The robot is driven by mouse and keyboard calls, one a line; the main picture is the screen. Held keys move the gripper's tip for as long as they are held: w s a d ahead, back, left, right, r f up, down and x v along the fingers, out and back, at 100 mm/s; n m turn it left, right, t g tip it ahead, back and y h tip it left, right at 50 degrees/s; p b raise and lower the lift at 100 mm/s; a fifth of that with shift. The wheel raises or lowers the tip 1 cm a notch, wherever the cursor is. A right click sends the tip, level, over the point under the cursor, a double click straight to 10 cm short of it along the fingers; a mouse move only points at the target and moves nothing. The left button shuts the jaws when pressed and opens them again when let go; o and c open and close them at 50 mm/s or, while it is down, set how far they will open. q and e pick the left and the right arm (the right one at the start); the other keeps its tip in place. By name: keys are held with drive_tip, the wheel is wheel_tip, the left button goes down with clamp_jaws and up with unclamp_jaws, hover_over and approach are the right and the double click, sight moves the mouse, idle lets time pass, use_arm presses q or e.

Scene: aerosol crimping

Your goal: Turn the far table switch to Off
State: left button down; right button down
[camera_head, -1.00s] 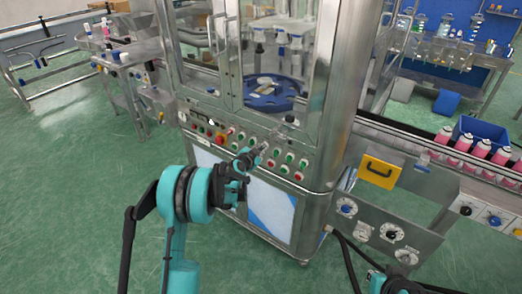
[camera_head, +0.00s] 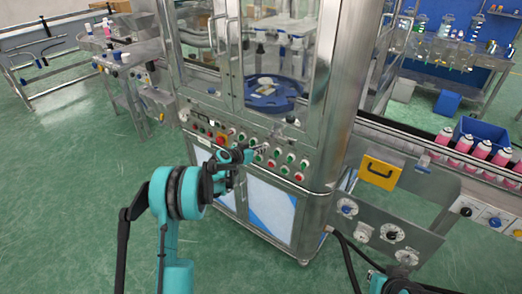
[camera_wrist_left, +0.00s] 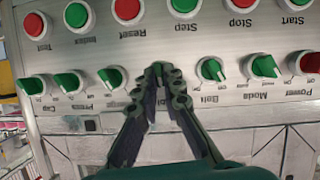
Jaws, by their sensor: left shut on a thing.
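My left gripper (camera_head: 248,154) is at the control panel (camera_head: 222,120) of the steel machine in the head view. In the left wrist view its dark fingers (camera_wrist_left: 168,78) are closed together at the lower row of switches, shut on a switch knob that they hide. The label beside it is partly covered, and its setting cannot be read.
Red and green push buttons, such as Reset (camera_wrist_left: 127,9) and Stop (camera_wrist_left: 240,5), line the panel close to my fingers. A yellow box (camera_head: 379,172) and a conveyor with pink cans (camera_head: 462,145) are at the right. The green floor (camera_head: 70,180) at the left is clear.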

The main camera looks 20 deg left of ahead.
use_arm(q)
drive_tip(key=shift+w+a+f+n+h+b, duration=0.15)
drive_tip(key=shift+n+h, duration=0.35)
drive_tip(key=shift+n, duration=0.3)
drive_tip(key=shift+s+r+n+h+b, duration=0.15)
drive_tip(key=shift+n+h, duration=0.35)
drive_tip(key=shift+n, duration=0.3)
drive_tip(key=shift+w+f+g, duration=0.1)
drive_tip(key=shift+g, duration=0.2)
drive_tip(key=c, duration=1.7)
unclamp_jaws()
drive_tip(key=v, duration=1.2)
